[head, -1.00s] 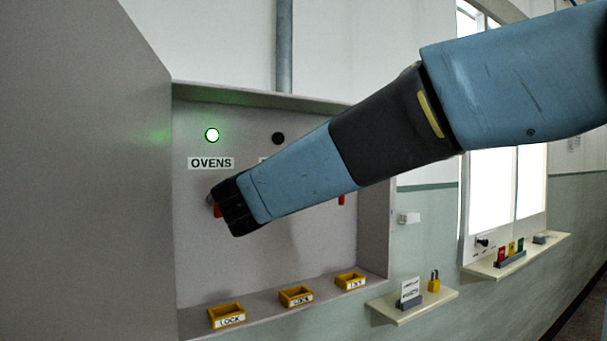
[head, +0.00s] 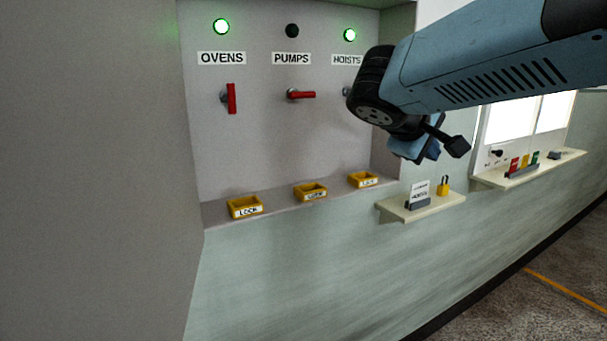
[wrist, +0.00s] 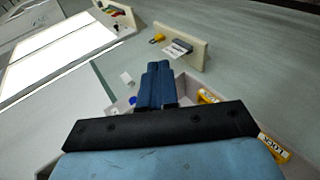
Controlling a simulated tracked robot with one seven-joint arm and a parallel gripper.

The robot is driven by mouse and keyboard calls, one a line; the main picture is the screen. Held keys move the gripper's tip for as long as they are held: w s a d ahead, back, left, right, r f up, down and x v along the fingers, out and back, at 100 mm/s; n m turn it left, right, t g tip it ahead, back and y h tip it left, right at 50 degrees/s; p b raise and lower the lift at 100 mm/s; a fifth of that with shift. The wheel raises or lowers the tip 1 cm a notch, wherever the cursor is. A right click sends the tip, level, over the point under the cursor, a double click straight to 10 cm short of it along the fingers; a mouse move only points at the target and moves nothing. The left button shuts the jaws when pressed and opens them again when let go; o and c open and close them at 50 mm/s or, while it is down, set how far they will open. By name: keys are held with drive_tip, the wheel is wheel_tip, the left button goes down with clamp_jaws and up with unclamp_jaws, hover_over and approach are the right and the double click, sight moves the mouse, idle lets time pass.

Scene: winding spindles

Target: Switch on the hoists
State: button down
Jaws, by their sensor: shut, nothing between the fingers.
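In the head view the HOISTS label (head: 346,60) is at the right of the panel, and the green lamp (head: 350,35) above it is lit. The hoists switch is mostly hidden behind my arm; only a bit of its grey hub (head: 346,91) shows. My gripper (head: 427,150) is right of the panel, in front of the cabinet's right side and above the small shelf. In the wrist view my gripper (wrist: 156,68) has its blue fingers together and empty, pointing toward the wall by the cabinet.
The OVENS switch (head: 231,98) is upright under a lit green lamp (head: 221,26). The PUMPS switch (head: 301,95) is horizontal under a dark lamp (head: 292,30). Yellow lock trays (head: 245,206) line the cabinet ledge. A small shelf (head: 423,207) holds a card and yellow padlock (head: 444,186).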

drive_tip(key=s+f+m+g+y, duration=0.1)
drive_tip(key=s+f+m+y, duration=0.6)
drive_tip(key=s+f, duration=0.3)
drive_tip(key=shift+s+d+f+g+y, duration=0.15)
drive_tip(key=shift+s+g+y, duration=0.4)
drive_tip(key=shift+s, duration=0.75)
drive_tip(key=shift+s+d, duration=0.1)
